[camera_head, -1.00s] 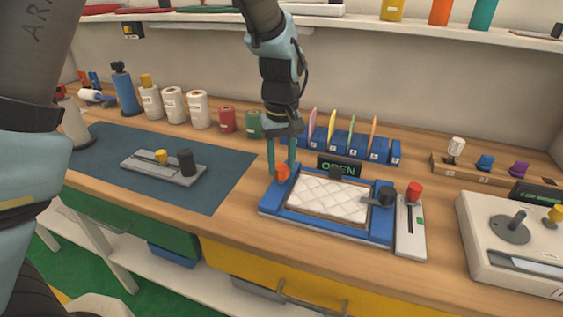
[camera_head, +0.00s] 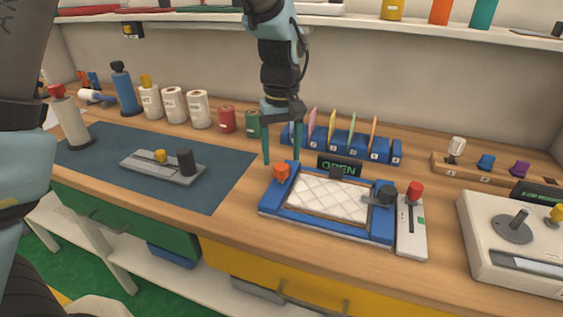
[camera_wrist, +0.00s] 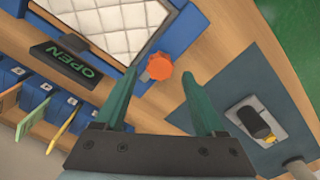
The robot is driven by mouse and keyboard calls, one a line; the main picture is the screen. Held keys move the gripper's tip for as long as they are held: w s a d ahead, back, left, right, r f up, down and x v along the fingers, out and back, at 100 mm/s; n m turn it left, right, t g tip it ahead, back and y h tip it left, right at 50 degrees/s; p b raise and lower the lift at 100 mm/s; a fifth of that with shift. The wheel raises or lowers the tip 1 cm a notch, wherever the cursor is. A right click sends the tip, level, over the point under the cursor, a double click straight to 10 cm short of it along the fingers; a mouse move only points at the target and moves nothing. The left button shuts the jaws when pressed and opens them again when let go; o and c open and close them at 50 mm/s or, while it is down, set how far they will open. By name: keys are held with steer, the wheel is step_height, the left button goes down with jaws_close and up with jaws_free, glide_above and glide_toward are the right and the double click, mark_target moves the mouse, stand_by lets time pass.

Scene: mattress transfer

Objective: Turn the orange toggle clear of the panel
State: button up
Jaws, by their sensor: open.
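The orange toggle (camera_head: 282,171) sits on the left corner of the blue frame (camera_head: 270,199) around the white quilted panel (camera_head: 328,199). In the wrist view the orange toggle (camera_wrist: 159,66) shows beyond and between the fingertips, with a small grey piece beside it toward the panel (camera_wrist: 112,24). My gripper (camera_head: 282,163) is open and empty, its green fingers pointing down above and just behind the toggle. In the wrist view my gripper (camera_wrist: 162,84) has its fingers wide apart, and neither touches the toggle. A black clamp (camera_head: 380,196) stands at the frame's right side.
An OPEN sign (camera_head: 339,167) stands behind the frame, with a blue card rack (camera_head: 340,142) farther back. A red-knobbed slider (camera_head: 411,225) is to the right. A dark mat (camera_head: 215,180) with a grey fixture (camera_head: 163,168) lies left.

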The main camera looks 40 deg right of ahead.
mark_target(281, 166)
step_height(281, 166, up, 8)
steer(key=b, duration=0.1)
stand_by(0.6)
steer(key=w+a+f+n, duration=0.15)
steer(key=w+a, duration=0.25)
steer(key=a, duration=0.6)
steer(key=w+a+f, duration=0.2)
steer(key=w+a, duration=0.2)
steer(key=a, duration=0.5)
steer(key=w+a+f+n, duration=0.15)
steer(key=w+a, duration=0.25)
steer(key=a, duration=0.6)
steer(key=s+a+f, duration=0.1)
steer(key=a, duration=0.5)
steer(key=s+a+f+t, duration=0.1)
steer(key=s+a, duration=0.1)
steer(key=a, duration=0.4)
steer(key=shift+f+t, duration=0.3)
steer(key=shift+f, duration=0.1)
